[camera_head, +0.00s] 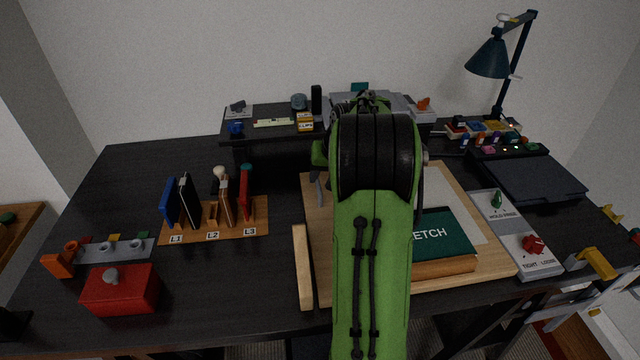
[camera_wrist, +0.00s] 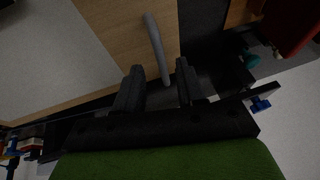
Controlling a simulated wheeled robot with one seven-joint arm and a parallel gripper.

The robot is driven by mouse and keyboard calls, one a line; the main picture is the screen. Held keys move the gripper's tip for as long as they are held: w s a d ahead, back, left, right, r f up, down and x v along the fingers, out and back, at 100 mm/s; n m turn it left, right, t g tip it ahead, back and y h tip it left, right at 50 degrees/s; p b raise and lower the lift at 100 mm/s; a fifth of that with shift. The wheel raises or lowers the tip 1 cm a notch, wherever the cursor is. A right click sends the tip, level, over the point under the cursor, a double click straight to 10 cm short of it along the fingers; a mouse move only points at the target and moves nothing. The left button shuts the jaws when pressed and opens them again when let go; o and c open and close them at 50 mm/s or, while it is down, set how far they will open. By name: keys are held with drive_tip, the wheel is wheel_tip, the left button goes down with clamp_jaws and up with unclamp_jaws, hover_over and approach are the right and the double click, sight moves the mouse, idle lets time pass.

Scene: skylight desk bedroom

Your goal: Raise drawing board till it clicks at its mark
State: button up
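The wooden drawing board (camera_head: 450,283) lies low on the desk in the head view, with a pale sheet and a green sketch book (camera_head: 445,236) on it. A curved grey handle (camera_head: 319,190) stands at the board's left side near its back. In the wrist view, the board's wood (camera_wrist: 110,30) fills the top, and the grey handle (camera_wrist: 157,48) reaches down between my gripper's fingers. My gripper (camera_wrist: 159,68) is open, with gaps on both sides of the handle. No mark is clear.
A grey panel (camera_head: 515,236) with a green knob and a red knob marked TIGHT and LOOSE sits right of the board. A slotted wooden rack (camera_head: 250,225) and a red box (camera_head: 120,290) stand left. A raised shelf (camera_head: 270,138) and lamp (camera_head: 490,60) are behind.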

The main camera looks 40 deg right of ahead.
sight(319, 184)
drive_tip(key=x, duration=0.3)
drive_tip(key=shift+f, duration=0.1)
drive_tip(key=shift+c, duration=0.4)
clamp_jaws()
